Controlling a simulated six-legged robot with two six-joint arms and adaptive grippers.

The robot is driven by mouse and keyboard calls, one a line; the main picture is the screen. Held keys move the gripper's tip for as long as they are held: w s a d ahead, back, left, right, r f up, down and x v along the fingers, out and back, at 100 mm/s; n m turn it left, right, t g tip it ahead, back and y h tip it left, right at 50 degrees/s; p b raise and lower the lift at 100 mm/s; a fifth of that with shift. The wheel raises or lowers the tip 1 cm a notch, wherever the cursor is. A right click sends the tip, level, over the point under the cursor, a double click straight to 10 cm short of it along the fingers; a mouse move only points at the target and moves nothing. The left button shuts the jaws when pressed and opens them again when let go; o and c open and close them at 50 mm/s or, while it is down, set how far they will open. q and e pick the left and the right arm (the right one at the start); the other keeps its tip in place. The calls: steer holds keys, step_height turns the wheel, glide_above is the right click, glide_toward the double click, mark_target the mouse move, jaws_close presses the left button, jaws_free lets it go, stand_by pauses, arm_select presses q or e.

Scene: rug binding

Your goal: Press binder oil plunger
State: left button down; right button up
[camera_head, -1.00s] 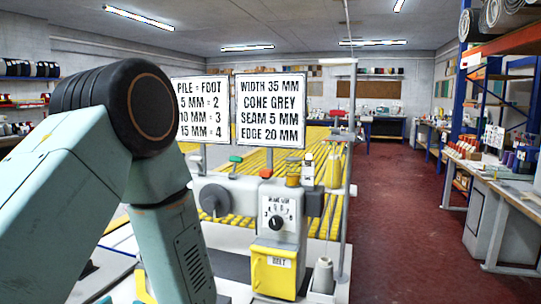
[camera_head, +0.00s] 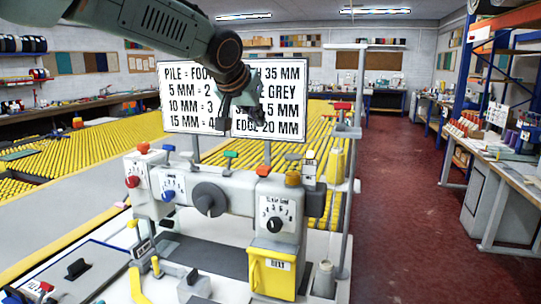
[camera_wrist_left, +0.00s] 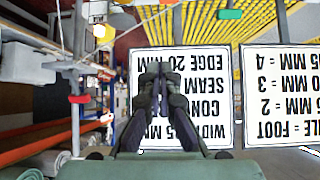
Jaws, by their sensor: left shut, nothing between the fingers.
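The white binding machine (camera_head: 235,188) stands on the bench in the head view. Along its top are an orange-red knob (camera_head: 143,148), a green knob (camera_head: 231,154), a red knob (camera_head: 263,171) and an amber dome (camera_head: 292,178). I cannot tell which of these is the oil plunger. My left gripper (camera_head: 240,118) is above the machine, in front of the signs, shut and empty and apart from the knobs. In the left wrist view the closed fingers (camera_wrist_left: 161,75) overlap an upside-down sign, with the green knob (camera_wrist_left: 230,14) at the top edge. My right gripper is out of view.
Two text signs (camera_head: 187,117) stand behind the machine, partly hidden by my arm. A tall pole (camera_head: 350,200) with a red part (camera_head: 342,105) stands right of it. A yellow door marked BELT (camera_head: 272,275) is at the front. Red floor (camera_head: 400,200) is clear at right.

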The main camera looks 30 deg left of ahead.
arm_select(q)
steer(key=a+f, duration=0.1)
steer(key=a, duration=0.1)
steer(key=p, duration=0.2)
glide_above(264, 166)
steer(key=s+d, duration=0.1)
steer(key=s, duration=0.2)
step_height(264, 166, down, 7)
step_height(264, 166, down, 3)
steer(key=shift+w+a+f+n+g, duration=0.1)
steer(key=shift+a+f+n+g, duration=0.1)
steer(key=shift+n+g, duration=0.2)
steer(key=shift+f+b, duration=0.35)
steer(key=shift+f, duration=0.2)
steer(key=shift+d, duration=0.1)
steer(key=shift+r, duration=0.1)
